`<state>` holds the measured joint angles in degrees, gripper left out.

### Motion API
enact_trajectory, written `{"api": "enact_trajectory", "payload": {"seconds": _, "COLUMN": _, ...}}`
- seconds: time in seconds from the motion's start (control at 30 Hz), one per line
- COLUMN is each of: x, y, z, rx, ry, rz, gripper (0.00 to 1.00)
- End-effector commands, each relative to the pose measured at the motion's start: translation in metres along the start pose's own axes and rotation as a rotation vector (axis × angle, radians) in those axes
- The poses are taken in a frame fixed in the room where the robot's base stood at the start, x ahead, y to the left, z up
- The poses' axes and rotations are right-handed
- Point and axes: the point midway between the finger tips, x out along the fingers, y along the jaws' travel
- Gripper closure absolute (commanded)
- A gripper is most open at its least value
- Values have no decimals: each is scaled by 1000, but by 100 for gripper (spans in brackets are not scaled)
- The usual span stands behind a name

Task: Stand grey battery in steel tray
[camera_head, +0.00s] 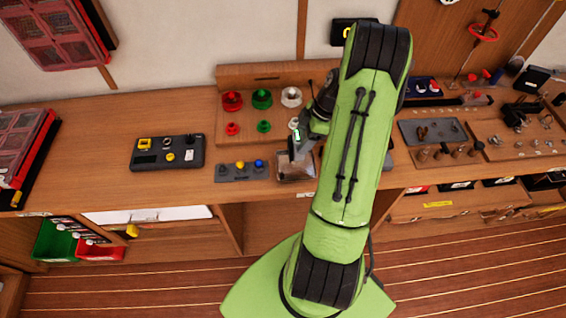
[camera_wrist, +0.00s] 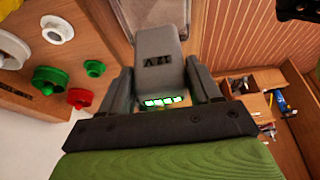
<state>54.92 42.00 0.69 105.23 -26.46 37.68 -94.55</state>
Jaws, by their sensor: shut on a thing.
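My gripper (camera_head: 303,143) is shut on the grey battery (camera_wrist: 158,62). In the wrist view the battery lies between both fingers (camera_wrist: 160,85), with an upside-down 12V mark and a row of lit green bars. In the head view the battery (camera_head: 297,136) shows as a small piece with a green light, partly hidden by my gripper. The steel tray (camera_head: 296,180) lies on the bench just below my gripper in the head view. In the wrist view part of the tray (camera_wrist: 133,10) shows beyond the battery's far end. The gap between battery and tray cannot be judged.
A board of red, green and white knobs (camera_head: 262,98) stands behind the tray. A grey panel with coloured buttons (camera_head: 240,171) is left of it, and a black panel (camera_head: 167,152) further left. My arm hides the bench right of the tray.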

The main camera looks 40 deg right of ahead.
Motion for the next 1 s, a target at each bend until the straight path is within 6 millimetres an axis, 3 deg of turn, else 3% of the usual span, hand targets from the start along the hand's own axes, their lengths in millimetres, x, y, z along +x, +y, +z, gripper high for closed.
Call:
{"api": "enact_trajectory", "payload": {"seconds": 0.1, "x": 25, "y": -1, "z": 9, "rx": 1, "ry": 3, "rz": -5, "gripper": 80}}
{"api": "enact_trajectory", "payload": {"seconds": 0.37, "x": 65, "y": 0, "z": 25, "rx": 1, "ry": 2, "rz": -2, "gripper": 80}}
{"api": "enact_trajectory", "payload": {"seconds": 0.77, "x": 73, "y": 1, "z": 29, "rx": 0, "ry": 0, "rz": 1, "gripper": 80}}
{"api": "enact_trajectory", "payload": {"seconds": 0.8, "x": 72, "y": 1, "z": 29, "rx": 1, "ry": 0, "rz": 0, "gripper": 34}}
{"api": "enact_trajectory", "payload": {"seconds": 0.93, "x": 72, "y": 1, "z": 29, "rx": 1, "ry": 0, "rz": 0, "gripper": 14}}
{"api": "enact_trajectory", "payload": {"seconds": 1.0, "x": 72, "y": 1, "z": 29, "rx": 1, "ry": 0, "rz": 0, "gripper": 12}}
